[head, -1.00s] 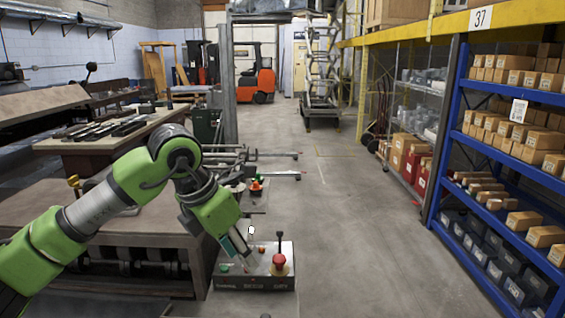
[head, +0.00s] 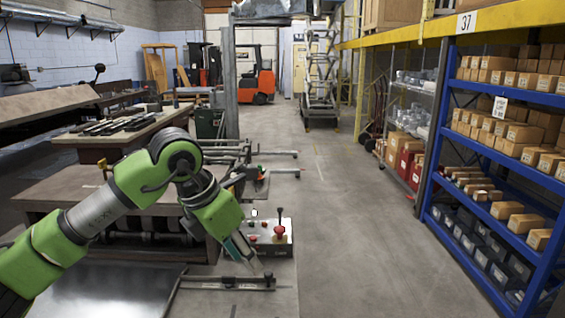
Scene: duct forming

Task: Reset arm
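My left arm comes in from the left, green and grey, bent at the elbow. My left gripper (head: 243,252) points down and to the right in the head view. It hangs in front of a grey control box (head: 262,240) with a red mushroom button (head: 279,231) and small coloured buttons. The gap between its fingers is too small to make out, and I see nothing held in it. My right gripper is out of the picture.
A sheet-metal surface (head: 105,290) with a dark bar (head: 225,284) lies at the lower left. Blue shelving (head: 492,150) with cardboard boxes stands at the right. The grey aisle floor (head: 345,210) is clear. An orange forklift (head: 258,82) stands far back.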

